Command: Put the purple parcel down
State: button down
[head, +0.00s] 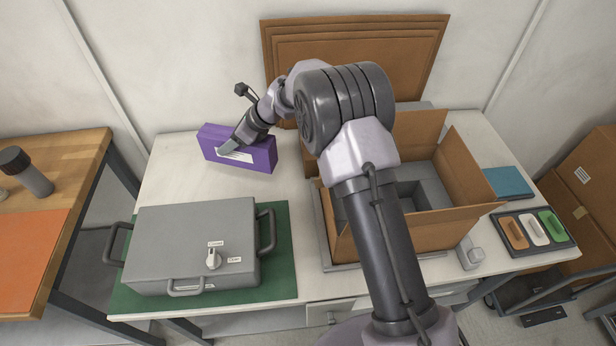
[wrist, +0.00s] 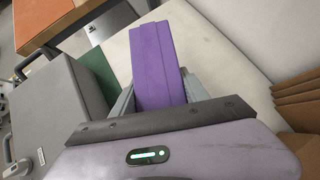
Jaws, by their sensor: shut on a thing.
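The purple parcel (head: 262,153) is a box with a white label, at the back left of the white table (head: 180,172) in the head view. My gripper (head: 222,149) is shut on it, with one finger across its label side. In the wrist view the parcel (wrist: 157,62) sits between the two fingers of my gripper (wrist: 160,92). Whether its underside touches the table or hangs just above it, I cannot tell.
A grey case (head: 190,240) lies on a green mat (head: 285,280) in front of the parcel. An open cardboard box (head: 425,135) stands to the right, partly behind my arm. Flat cardboard sheets (head: 420,50) lean on the wall. The table around the parcel is clear.

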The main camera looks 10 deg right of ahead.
jog(key=shift+s+f, duration=0.15)
notch_tip(320, 180, down, 10)
jog(key=b, duration=0.4)
jog(key=shift+r, duration=0.4)
jog(key=c, duration=0.6)
grip_release()
